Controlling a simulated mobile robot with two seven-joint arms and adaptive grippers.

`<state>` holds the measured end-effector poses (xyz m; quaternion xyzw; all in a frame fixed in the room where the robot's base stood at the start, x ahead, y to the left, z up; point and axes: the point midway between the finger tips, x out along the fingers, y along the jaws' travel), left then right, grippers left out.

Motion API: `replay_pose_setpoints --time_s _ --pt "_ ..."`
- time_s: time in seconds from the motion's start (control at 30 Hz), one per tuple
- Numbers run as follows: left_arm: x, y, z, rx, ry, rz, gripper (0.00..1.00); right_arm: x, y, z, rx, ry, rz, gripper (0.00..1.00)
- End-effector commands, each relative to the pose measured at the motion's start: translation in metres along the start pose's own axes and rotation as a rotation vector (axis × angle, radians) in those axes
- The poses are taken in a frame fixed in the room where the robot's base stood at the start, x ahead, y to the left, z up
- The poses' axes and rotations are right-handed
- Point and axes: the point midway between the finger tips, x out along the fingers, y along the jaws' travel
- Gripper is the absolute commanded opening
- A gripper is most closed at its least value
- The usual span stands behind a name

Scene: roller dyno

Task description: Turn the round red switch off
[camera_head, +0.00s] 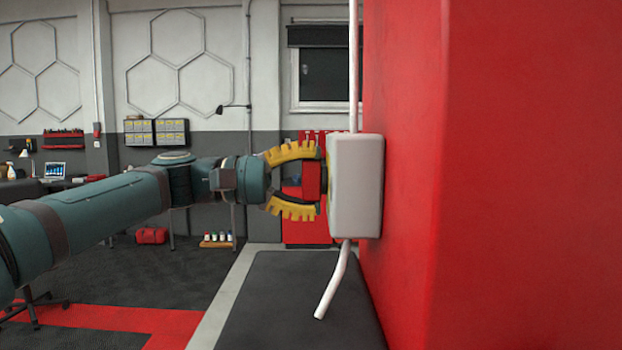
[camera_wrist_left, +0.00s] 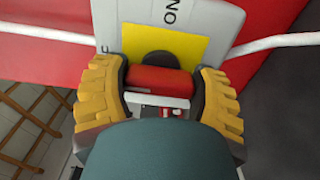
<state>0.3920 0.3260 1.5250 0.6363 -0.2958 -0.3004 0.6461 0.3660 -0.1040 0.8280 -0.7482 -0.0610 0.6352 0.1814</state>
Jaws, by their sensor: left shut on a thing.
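The switch is a white-grey box (camera_head: 357,187) mounted on the side of a red wall or pillar. Its red knob (camera_head: 311,181) sticks out to the left, towards my left gripper (camera_head: 316,180). In the left wrist view the red knob (camera_wrist_left: 160,81) lies crosswise between the two yellow fingers of my left gripper (camera_wrist_left: 162,82), which is shut on it. Behind the knob is a black round part on a yellow plate (camera_wrist_left: 190,48). The word ON is above the plate; another marking at the left is partly cut off. My right gripper is not in view.
A white conduit (camera_head: 353,60) runs into the box from above and another piece (camera_head: 333,285) leaves it below. The large red surface (camera_head: 530,180) fills the right side. A dark platform (camera_head: 290,310) lies below. Workbenches and a window stand far behind.

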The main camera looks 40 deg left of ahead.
Motion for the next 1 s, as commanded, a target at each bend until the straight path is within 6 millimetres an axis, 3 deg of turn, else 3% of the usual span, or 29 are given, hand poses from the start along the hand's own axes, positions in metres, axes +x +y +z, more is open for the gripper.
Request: replay_pose_setpoints --time_s 0.2,0.23,0.3,0.67,0.87,1.0 --pt "0.0 0.0 0.0 -0.002 0.001 0.001 0.27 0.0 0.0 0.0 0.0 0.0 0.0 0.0" --pt "0.0 0.0 0.0 -0.002 0.001 0.001 0.76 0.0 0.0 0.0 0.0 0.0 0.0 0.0" --pt "0.0 0.0 0.0 -0.001 0.001 0.001 0.96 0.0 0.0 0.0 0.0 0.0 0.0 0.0" --pt "-0.003 0.0 0.0 0.0 0.001 0.0 0.96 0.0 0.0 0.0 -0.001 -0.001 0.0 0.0" --pt "-0.028 0.0 0.0 0.001 0.003 0.001 0.96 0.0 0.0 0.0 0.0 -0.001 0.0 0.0" --pt "-0.057 0.0 -0.001 0.0 0.003 0.001 0.96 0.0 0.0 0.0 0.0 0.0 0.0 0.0"
